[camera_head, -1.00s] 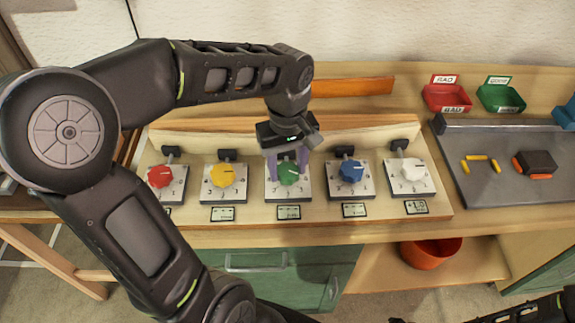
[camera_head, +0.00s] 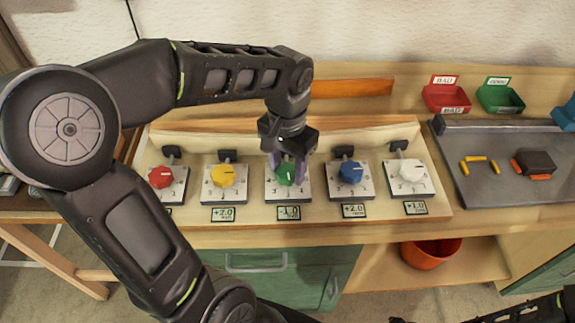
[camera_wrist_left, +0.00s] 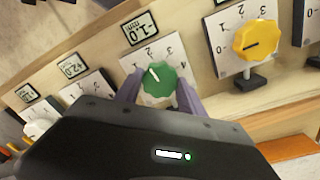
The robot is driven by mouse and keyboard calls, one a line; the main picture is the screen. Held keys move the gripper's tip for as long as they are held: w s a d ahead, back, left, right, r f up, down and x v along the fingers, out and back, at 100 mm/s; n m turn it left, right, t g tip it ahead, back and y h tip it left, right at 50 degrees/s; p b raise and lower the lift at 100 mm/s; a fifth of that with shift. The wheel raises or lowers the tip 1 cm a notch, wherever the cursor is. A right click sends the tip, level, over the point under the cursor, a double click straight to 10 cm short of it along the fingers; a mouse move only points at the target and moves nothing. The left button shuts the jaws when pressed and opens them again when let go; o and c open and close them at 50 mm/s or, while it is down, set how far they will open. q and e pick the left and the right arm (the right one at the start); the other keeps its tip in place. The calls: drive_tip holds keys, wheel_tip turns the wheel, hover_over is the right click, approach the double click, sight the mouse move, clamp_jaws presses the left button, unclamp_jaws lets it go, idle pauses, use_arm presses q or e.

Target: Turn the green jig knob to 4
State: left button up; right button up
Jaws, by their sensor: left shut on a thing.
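The green knob (camera_head: 287,174) sits on a white dial plate (camera_head: 272,190), in the middle of a row of knobs. My left gripper (camera_head: 288,166) reaches down from above, its purple fingers shut on the green knob from both sides. In the left wrist view the green knob (camera_wrist_left: 158,84) shows between the fingers (camera_wrist_left: 160,92); its white mark points up and left, around the 1 and 2. I cannot tell its exact setting. The display (camera_head: 289,212) by this dial reads -1.0. My right gripper is out of view.
Red (camera_head: 161,177), yellow (camera_head: 223,175), blue (camera_head: 351,172) and white (camera_head: 412,170) knobs stand on neighbouring plates. A grey tray (camera_head: 465,150) holds small parts at right. Red (camera_head: 446,98) and green (camera_head: 500,98) bins stand behind it.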

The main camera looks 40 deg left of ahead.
sight(287, 171)
use_arm(q)
drive_tip(key=m, duration=0.4)
drive_tip(key=shift+r+m, duration=0.1)
drive_tip(key=shift+m, duration=0.3)
drive_tip(key=m+p, duration=0.1)
drive_tip(key=m, duration=0.4)
drive_tip(key=m+p, duration=0.1)
drive_tip(key=m, duration=0.8)
drive_tip(key=shift+m+p, duration=0.35)
drive_tip(key=shift+m, duration=0.05)
drive_tip(key=o, duration=1.4)
drive_tip(key=shift+c, duration=0.2)
wheel_tip(287, 171, up, 8)
drive_tip(key=shift+f, duration=0.15)
